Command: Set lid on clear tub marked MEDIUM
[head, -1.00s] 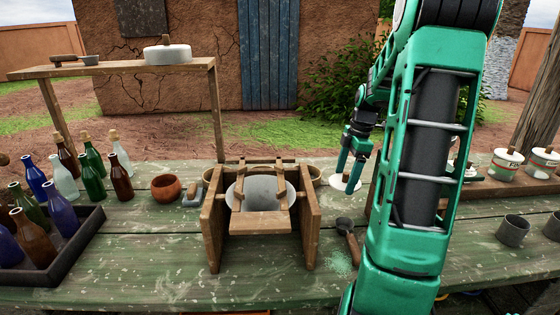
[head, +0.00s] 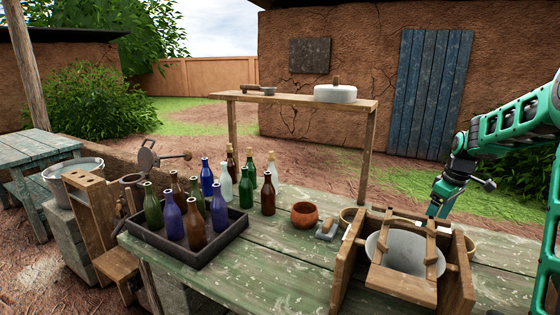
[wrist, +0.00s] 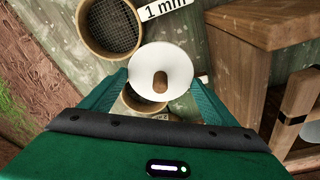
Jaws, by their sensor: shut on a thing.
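In the wrist view a round white lid (wrist: 177,62) with a wooden knob shows between the fingers of my gripper (wrist: 160,80). The gripper is shut on the lid, above the bench near two sieves. In the head view my gripper (head: 437,208) is just behind the wooden frame that holds a grey bowl; the lid cannot be made out there. The clear tub marked MEDIUM is not seen in either current view.
The wooden frame (head: 455,275) stands close to the gripper. A sieve (wrist: 84,42) lies beside a "1 mm" label (wrist: 165,8). A clay bowl (head: 305,215) and a dark tray of bottles (head: 240,222) are further left. A raised shelf (head: 300,99) spans behind.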

